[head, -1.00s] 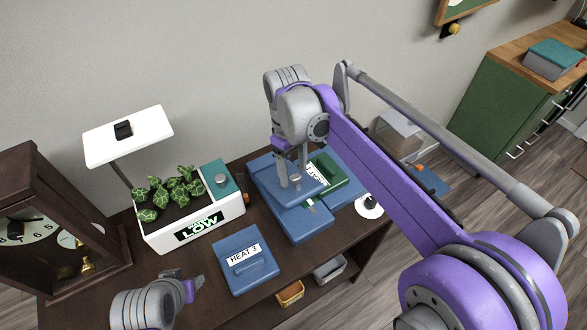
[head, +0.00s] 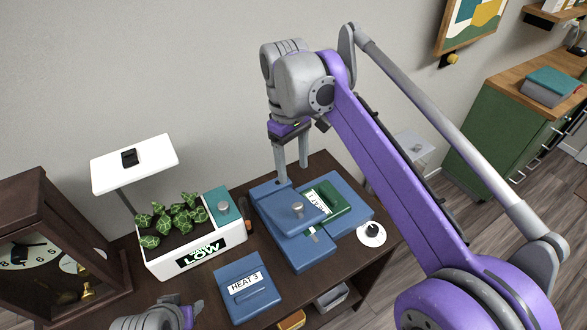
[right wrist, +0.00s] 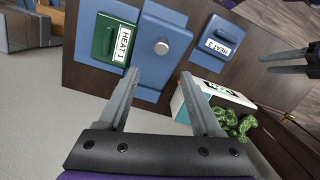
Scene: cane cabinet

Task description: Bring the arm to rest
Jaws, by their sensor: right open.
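My right gripper (head: 292,172) is open and empty, raised above the back edge of the blue blocks on the table. In the right wrist view its two fingers (right wrist: 158,80) stand apart with nothing between them. Below it is a blue block with a round silver knob (head: 297,209). A green piece labelled HEAT 1 (head: 334,207) lies beside the knob, within the blue blocks. My left gripper (head: 182,309) is low at the front left; its fingers look apart and empty, and it also shows in the right wrist view (right wrist: 287,62).
A blue HEAT 3 block (head: 246,289) lies at the table's front. A white planter labelled LOW (head: 160,265) with a lamp (head: 135,163) stands left, and a dark wooden clock (head: 45,210) further left. A white disc (head: 371,236) is at the right. The wall rises behind.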

